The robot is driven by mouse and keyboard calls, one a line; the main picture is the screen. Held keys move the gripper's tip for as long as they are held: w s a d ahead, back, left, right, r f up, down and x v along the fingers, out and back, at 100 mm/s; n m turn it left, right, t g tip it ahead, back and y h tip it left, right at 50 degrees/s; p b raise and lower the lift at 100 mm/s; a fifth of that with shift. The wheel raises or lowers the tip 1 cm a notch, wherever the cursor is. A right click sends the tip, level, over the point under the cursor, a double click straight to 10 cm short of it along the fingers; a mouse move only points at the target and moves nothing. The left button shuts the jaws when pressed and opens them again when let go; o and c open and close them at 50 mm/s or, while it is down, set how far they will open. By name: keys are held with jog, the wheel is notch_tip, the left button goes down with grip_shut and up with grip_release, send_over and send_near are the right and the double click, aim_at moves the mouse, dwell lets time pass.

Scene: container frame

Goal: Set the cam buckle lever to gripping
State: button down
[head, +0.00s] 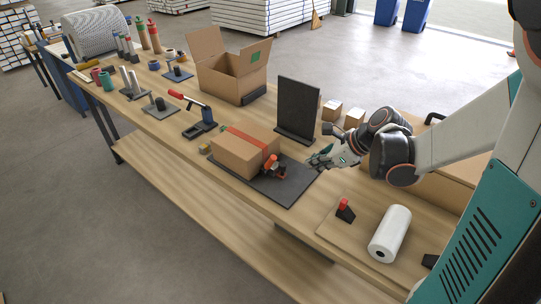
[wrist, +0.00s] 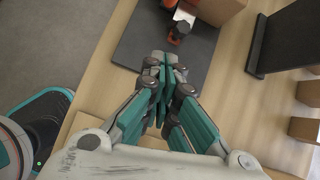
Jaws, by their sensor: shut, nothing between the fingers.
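The cam buckle (head: 271,166) is a small dark piece with an orange-red lever, at the right side of a closed cardboard box. An orange strap (head: 248,138) runs over the box (head: 238,155). The box stands on a dark mat (head: 290,189). In the wrist view the buckle's orange-red and black part (wrist: 178,30) shows at the top, beyond the fingertips. My gripper (head: 314,160) is to the right of the buckle, apart from it, near the mat's right edge. In the wrist view my gripper (wrist: 167,62) is shut and empty. The lever's exact position is too small to tell.
A black upright panel (head: 298,105) stands behind the mat, with small cartons (head: 332,110) to its right. An open carton (head: 230,75) is further back. A white roll (head: 390,233) and a red-topped black piece (head: 344,209) lie in front of my arm. A red-handled tool (head: 198,122) stands left.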

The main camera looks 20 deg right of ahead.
aim_at(269, 164)
dwell(0.3)
jog(key=b+x, duration=0.3)
jog(key=x, duration=0.6)
jog(key=shift+f+b, duration=0.2)
jog(key=shift+b, duration=0.2)
jog(key=shift+w+a+r+b, duration=0.25)
jog(key=shift+w+a+b, duration=0.15)
jog(key=shift+w+a, duration=0.7)
jog(key=shift+w+a+r, duration=0.25)
jog(key=shift+a+r, duration=0.15)
jog(key=shift+a, duration=0.1)
jog(key=shift+w+r, duration=0.1)
jog(key=shift+r, duration=0.05)
jog(key=shift+w+a+r+g+p, duration=0.1)
jog(key=shift+g+p, duration=0.25)
jog(key=shift+g, duration=0.05)
